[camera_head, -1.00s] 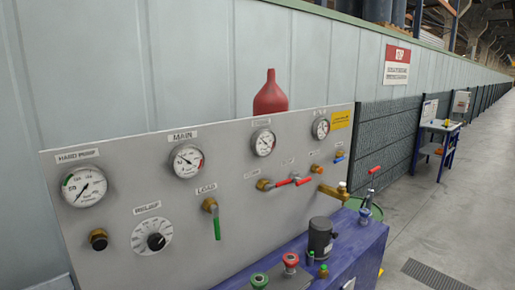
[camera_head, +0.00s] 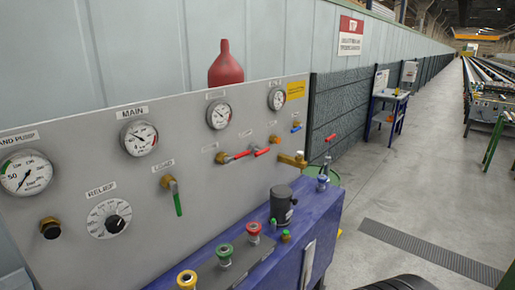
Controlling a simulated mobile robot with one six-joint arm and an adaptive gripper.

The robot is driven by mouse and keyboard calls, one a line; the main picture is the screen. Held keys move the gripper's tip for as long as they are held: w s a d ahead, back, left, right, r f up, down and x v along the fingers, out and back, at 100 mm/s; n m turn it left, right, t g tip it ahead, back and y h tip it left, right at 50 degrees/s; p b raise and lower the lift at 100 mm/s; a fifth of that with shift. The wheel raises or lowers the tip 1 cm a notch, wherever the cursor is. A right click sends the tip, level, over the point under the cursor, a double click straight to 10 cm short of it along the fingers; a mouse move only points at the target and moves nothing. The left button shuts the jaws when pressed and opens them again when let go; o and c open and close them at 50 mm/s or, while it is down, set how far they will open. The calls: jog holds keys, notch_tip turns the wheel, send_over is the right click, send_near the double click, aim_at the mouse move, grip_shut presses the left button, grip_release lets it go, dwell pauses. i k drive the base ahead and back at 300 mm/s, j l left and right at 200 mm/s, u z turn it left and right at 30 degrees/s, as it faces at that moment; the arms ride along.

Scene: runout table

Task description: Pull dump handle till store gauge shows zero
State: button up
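A grey panel (camera_head: 185,130) carries several gauges. The label over the hand pump gauge (camera_head: 27,174) is cut off at the left, and the main gauge (camera_head: 139,138) stands right of it. A third gauge (camera_head: 219,115) and a fourth gauge (camera_head: 277,99) have labels too small to read, so I cannot tell which is the store gauge. Neither needle can be read exactly. Below the third gauge are brass valves with red levers (camera_head: 237,157). A green lever (camera_head: 178,199) hangs down under the load label. No dump label is legible. My gripper is not in view.
A blue tank bench (camera_head: 270,245) below the panel bears a dark cylinder (camera_head: 283,204) and green, red and yellow knobs. Another red-handled lever (camera_head: 330,138) stands beyond. Grey floor (camera_head: 380,200) lies open at the right, with a floor grating (camera_head: 430,250).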

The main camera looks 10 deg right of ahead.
aim_at(259, 152)
jog(key=i+l+u, duration=0.1)
jog(key=u, duration=0.25)
jog(key=l+u, duration=0.1)
jog(key=u, duration=0.25)
jog(key=i+l+u, duration=0.15)
jog(key=u, duration=0.25)
jog(key=i+l+u, duration=0.2)
jog(key=l, duration=0.75)
jog(key=i+l+u, duration=0.2)
jog(key=l, duration=0.75)
jog(key=l+u, duration=0.25)
jog(key=l, duration=0.7)
